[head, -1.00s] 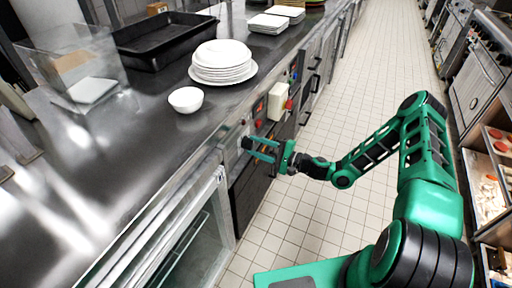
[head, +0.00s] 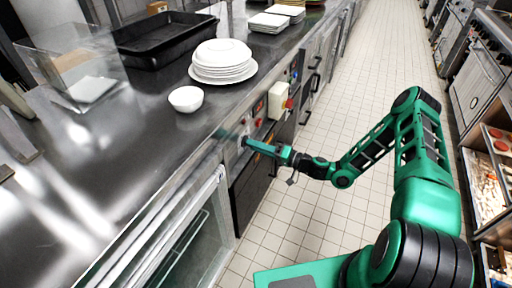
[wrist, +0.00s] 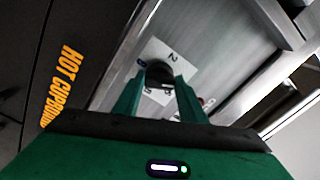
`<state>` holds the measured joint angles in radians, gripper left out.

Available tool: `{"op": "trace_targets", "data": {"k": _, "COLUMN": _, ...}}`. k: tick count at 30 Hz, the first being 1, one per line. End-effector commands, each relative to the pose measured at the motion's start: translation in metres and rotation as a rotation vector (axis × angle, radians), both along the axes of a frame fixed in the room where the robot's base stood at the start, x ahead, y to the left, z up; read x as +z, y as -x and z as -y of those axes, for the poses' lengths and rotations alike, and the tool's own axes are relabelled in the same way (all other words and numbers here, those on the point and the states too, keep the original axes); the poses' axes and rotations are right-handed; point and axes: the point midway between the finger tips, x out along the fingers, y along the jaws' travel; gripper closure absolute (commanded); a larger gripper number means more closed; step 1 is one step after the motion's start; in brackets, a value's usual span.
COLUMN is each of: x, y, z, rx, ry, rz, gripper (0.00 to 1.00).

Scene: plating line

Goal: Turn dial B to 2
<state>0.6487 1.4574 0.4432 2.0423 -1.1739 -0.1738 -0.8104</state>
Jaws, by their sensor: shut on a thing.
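A dark round dial (wrist: 159,72) sits on a pale label plate (wrist: 182,68) on the steel counter front. A "2" shows on the plate beyond the dial; other marks are partly covered, and no letter B can be read. My gripper (wrist: 160,84) is shut on the dial, one green finger on each side of it. In the head view, my gripper (head: 246,142) reaches left to the counter's front panel, and its fingers hide most of the dial. Where the dial's pointer stands cannot be told.
Red controls (head: 259,122) and a cream box (head: 278,102) are on the panel just beyond my gripper. Stacked plates (head: 222,68) and a white bowl (head: 186,99) stand on the counter. Orange lettering (wrist: 68,80) marks a dark cupboard front. The tiled aisle is clear.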

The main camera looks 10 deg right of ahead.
Motion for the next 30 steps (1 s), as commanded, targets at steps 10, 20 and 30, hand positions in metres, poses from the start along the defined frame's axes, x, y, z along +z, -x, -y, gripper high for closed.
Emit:
{"op": "trace_targets", "data": {"k": 10, "x": -0.0062, "y": -0.0001, "z": 0.0019, "rx": 0.0, "ry": 0.2, "rz": 0.258, "gripper": 0.85}}
{"op": "trace_targets", "data": {"k": 20, "x": -0.0082, "y": -0.0009, "z": 0.0024, "rx": 0.002, "ry": 0.386, "rz": 0.509, "gripper": 0.85}}
{"op": "trace_targets", "data": {"k": 30, "x": -0.0097, "y": -0.0024, "z": 0.0044, "rx": 0.003, "ry": 0.551, "rz": 0.733, "gripper": 0.85}}
